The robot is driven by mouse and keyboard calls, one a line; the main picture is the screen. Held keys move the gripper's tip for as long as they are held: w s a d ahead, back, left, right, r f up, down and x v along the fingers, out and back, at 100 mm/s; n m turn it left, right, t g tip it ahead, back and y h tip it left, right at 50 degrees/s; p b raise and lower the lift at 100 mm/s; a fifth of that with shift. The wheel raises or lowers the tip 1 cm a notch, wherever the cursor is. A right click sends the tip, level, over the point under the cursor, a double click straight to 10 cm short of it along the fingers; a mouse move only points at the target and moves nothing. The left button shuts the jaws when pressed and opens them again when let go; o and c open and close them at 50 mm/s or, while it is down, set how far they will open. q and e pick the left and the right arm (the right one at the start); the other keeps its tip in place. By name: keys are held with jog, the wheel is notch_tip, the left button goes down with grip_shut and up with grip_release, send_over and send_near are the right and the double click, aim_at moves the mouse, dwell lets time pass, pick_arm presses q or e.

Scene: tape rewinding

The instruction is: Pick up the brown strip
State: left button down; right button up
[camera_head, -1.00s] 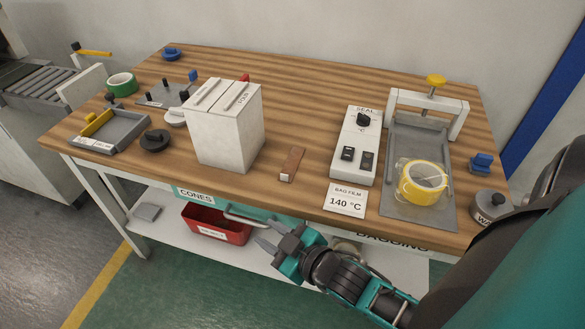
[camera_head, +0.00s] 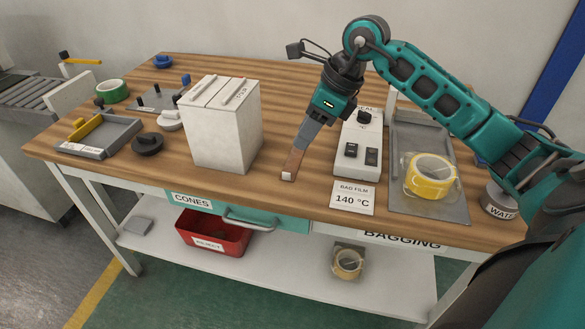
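The brown strip (camera_head: 293,164) lies on the wooden table between the white box and the seal controller, its pale end toward the front edge. My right gripper (camera_head: 302,138) points down over the far part of the strip and hides it. Its grey fingers show nearly edge-on, so I cannot tell whether they are open or shut, or whether they touch the strip. My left gripper is not in view.
The white box (camera_head: 222,135) stands close to the left of the strip. The seal controller (camera_head: 347,174) and the bag film card (camera_head: 353,198) are to the right. Yellow tape (camera_head: 431,177) lies on the grey tray (camera_head: 445,210). The tabletop in front of the strip is clear.

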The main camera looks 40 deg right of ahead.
jog(key=d+h, duration=0.1)
send_over(286, 173)
jog(key=s+d, duration=0.2)
notch_tip(286, 173, down, 6)
jog(key=shift+d+b, duration=0.1)
jog(key=shift+b, duration=0.25)
jog(key=shift+b+x, duration=0.3)
jog(key=shift+x, duration=2.7)
jog(key=shift+s+r, duration=0.1)
jog(key=shift+c, duration=0.4)
grip_shut()
